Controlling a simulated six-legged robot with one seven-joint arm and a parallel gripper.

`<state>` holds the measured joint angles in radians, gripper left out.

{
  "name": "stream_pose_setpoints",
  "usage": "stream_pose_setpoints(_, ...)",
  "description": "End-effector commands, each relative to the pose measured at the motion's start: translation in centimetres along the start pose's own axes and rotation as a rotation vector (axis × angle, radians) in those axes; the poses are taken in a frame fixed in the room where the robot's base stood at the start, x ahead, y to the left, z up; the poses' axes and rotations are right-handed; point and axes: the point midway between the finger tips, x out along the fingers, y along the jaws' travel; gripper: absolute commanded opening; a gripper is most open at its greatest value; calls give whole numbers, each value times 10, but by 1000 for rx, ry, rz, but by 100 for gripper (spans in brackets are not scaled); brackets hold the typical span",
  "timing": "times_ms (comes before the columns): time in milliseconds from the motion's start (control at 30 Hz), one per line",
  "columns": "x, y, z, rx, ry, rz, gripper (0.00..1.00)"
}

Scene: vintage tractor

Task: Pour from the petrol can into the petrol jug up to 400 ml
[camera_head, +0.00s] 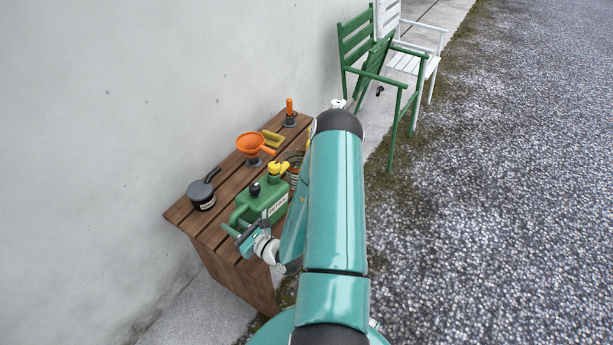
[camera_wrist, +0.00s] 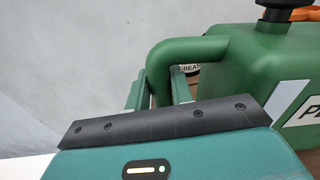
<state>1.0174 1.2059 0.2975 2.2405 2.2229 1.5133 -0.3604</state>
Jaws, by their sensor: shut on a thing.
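The green petrol can (camera_head: 268,196) stands on the wooden table, with a yellow spout, a black cap and a white label. My gripper (camera_head: 240,236) is at the can's near left end. In the wrist view the can (camera_wrist: 236,66) fills the right side, its label partly cut off. There my gripper (camera_wrist: 160,88) is shut on the can's green handle, with a finger on each side of it. The can looks upright. I cannot make out the petrol jug in either view; my arm covers part of the table's right side.
The wooden table (camera_head: 222,217) stands against the pale wall. It holds a dark grease pot (camera_head: 201,195), an orange funnel (camera_head: 250,142), a yellow item (camera_head: 272,138), a coil (camera_head: 294,160) and an orange-handled tool (camera_head: 290,112). Green (camera_head: 357,44) and white (camera_head: 404,60) chairs stand beyond; gravel is right.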

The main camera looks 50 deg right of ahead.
Motion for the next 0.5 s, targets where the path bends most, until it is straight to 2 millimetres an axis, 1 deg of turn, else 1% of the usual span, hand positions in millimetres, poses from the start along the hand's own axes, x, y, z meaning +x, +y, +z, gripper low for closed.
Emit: stream_pose_setpoints(500,1,-13,2,-3,-3,0,0)
